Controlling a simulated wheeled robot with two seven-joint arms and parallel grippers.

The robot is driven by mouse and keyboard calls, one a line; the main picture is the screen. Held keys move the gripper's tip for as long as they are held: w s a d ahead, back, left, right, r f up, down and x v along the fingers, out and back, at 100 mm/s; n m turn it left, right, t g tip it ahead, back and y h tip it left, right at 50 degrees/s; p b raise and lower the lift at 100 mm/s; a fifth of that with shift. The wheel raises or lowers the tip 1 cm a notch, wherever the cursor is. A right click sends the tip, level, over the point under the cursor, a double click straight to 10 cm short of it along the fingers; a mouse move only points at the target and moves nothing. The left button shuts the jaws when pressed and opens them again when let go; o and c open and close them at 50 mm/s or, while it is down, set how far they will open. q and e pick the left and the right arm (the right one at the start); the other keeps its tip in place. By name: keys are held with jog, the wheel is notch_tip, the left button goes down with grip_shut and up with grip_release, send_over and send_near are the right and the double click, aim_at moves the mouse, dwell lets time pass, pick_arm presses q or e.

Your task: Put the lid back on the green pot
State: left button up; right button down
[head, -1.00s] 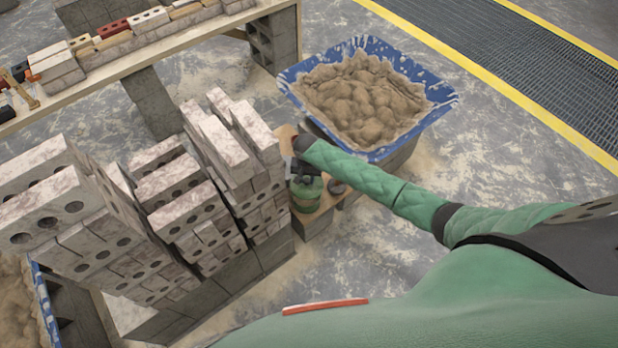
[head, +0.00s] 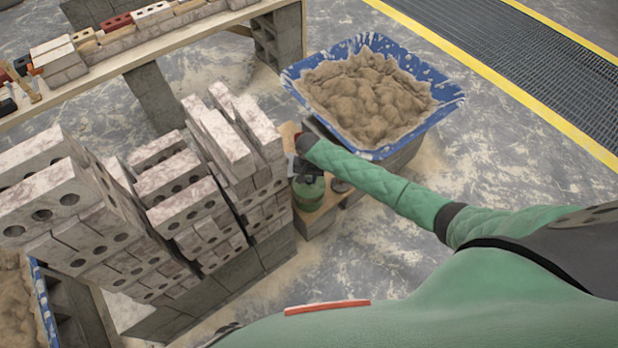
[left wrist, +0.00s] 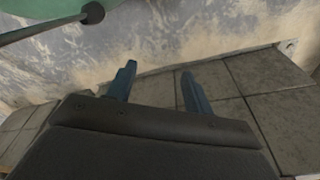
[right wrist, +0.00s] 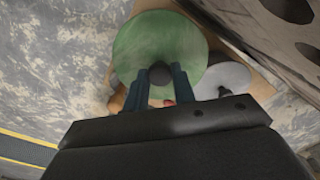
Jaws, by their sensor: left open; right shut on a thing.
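The green pot (head: 308,193) stands on a small wooden board beside the brick stacks in the head view. My right gripper (head: 304,170) is over its top. In the right wrist view my right gripper (right wrist: 160,78) is shut on the black knob of a round green lid (right wrist: 135,50). The lid hides what is under it, so I cannot tell whether it rests on the pot or is held just above. My left gripper (left wrist: 160,78) is open and empty over grey blocks in the left wrist view; it is not seen in the head view.
Brick stacks (head: 190,200) stand close left of the pot. A blue mortar tub (head: 440,98) is just behind it. A pale grey disc with a dark knob (right wrist: 228,76) lies beside the green lid. A plank with bricks (head: 115,52) is at the back left.

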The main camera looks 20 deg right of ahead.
aim_at(309, 184)
jog(key=shift+f+b, duration=1.1)
jog(key=shift+b, duration=0.05)
pick_arm(q)
notch_tip(309, 184, up, 7)
jog(key=w+d, duration=0.2)
jog(key=shift+g+b, duration=0.3)
pick_arm(e)
jog(key=shift+f, duration=1.15)
pick_arm(q)
jog(key=shift+d, duration=0.1)
jog(key=shift+s+r, duration=0.1)
jog(key=shift+r+p, duration=0.75)
jog(key=shift+p, duration=0.1)
pick_arm(e)
jog(key=shift+r, duration=0.1)
pick_arm(q)
jog(key=shift+r+p, duration=0.3)
jog(key=shift+r, duration=0.05)
pick_arm(e)
jog(key=shift+f, duration=0.2)
pick_arm(q)
jog(key=shift+r+p, duration=0.35)
jog(key=shift+p, duration=0.05)
dwell(0.6)
